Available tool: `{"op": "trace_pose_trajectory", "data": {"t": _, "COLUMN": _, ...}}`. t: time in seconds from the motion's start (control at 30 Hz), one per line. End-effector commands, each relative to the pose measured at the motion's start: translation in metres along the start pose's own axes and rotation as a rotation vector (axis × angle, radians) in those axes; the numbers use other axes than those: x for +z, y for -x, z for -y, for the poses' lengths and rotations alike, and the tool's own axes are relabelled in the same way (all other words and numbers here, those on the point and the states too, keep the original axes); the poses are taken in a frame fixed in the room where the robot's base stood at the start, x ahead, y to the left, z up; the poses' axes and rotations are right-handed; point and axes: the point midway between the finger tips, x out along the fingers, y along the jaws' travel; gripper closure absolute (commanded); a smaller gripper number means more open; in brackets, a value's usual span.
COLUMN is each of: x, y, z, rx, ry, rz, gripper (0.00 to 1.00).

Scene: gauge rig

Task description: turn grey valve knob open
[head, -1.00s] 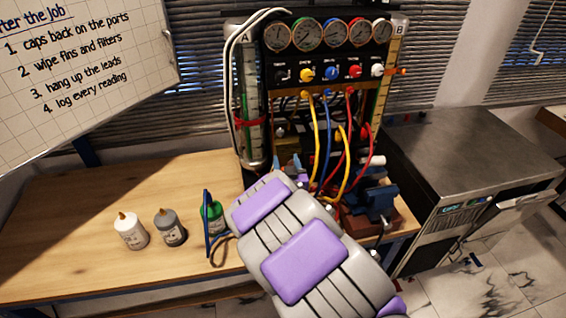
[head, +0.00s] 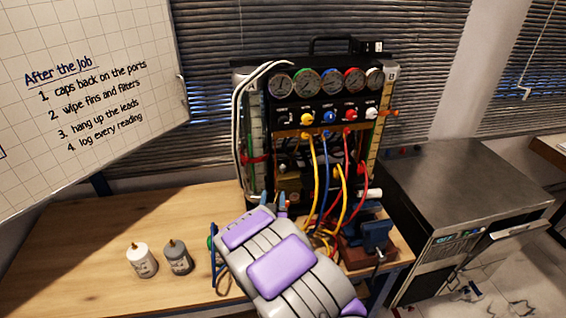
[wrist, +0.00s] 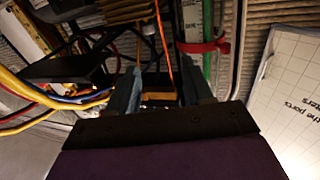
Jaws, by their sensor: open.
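The gauge rig (head: 310,100) stands on the bench, with a row of knobs under its gauges. A pale, white or light grey knob (head: 372,113) is at the right end of the row. A dark knob (head: 283,119) is at the left end. I cannot tell for sure which one is the grey valve knob. My gripper (head: 274,200) is in front of the rig's lower left part, below the knob row and touching no knob that I can see. In the wrist view my gripper (wrist: 160,92) is open, with nothing clear between its fingers.
Yellow, blue and red hoses (head: 323,180) hang in front of the rig, right of my gripper. A blue vise (head: 376,233) stands at the lower right. White (head: 142,262) and grey (head: 178,258) bottles stand on the bench (head: 90,240). A whiteboard (head: 90,130) is at the left.

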Motion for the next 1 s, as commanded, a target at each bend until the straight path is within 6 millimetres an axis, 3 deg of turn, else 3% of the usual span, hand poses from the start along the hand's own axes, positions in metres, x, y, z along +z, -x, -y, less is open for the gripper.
{"op": "trace_pose_trajectory", "data": {"t": 0.1, "x": 0.0, "y": 0.0, "z": 0.007, "rx": 0.07, "ry": 0.008, "rz": 0.013, "gripper": 0.5}}
{"op": "trace_pose_trajectory", "data": {"t": 0.43, "x": 0.012, "y": -0.006, "z": 0.002, "rx": 0.148, "ry": 0.025, "rz": 0.025, "gripper": 0.5}}
{"op": "trace_pose_trajectory", "data": {"t": 1.0, "x": 0.015, "y": -0.096, "z": -0.01, "rx": 0.146, "ry": 0.025, "rz": 0.023, "gripper": 0.5}}
